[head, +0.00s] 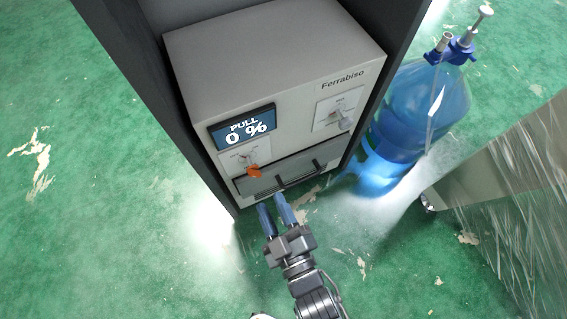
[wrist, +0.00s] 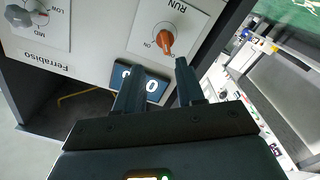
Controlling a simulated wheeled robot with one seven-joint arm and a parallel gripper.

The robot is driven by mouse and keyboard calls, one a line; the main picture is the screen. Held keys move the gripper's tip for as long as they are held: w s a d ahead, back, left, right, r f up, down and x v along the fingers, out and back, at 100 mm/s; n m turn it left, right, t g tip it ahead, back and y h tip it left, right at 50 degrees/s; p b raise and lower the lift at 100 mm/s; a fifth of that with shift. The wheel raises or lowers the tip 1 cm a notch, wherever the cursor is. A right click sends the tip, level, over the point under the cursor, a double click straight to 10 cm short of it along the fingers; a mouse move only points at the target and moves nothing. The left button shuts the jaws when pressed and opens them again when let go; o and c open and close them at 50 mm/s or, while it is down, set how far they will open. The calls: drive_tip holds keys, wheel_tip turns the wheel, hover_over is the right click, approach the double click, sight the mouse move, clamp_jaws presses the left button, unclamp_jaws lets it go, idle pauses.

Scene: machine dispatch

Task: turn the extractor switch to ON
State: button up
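A grey knob (head: 344,122) marked LOW and MID in the wrist view sits right of the display. A dark drawer front with a handle (head: 300,176) is under the switch. A blue water bottle (head: 415,105) stands right of the dark cabinet frame. Green floor (head: 90,200) is open at left.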

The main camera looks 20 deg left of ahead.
sight(256, 177)
drive_tip(key=shift+n, duration=0.3)
drive_tip(key=x, duration=0.3)
drive_tip(key=b+x, duration=0.1)
drive_tip(key=x, duration=0.2)
drive_tip(key=f+b+x, duration=0.1)
drive_tip(key=x, duration=0.3)
drive_tip(key=shift+s+a, duration=0.1)
drive_tip(key=shift+s, duration=0.1)
drive_tip(key=c, duration=0.7)
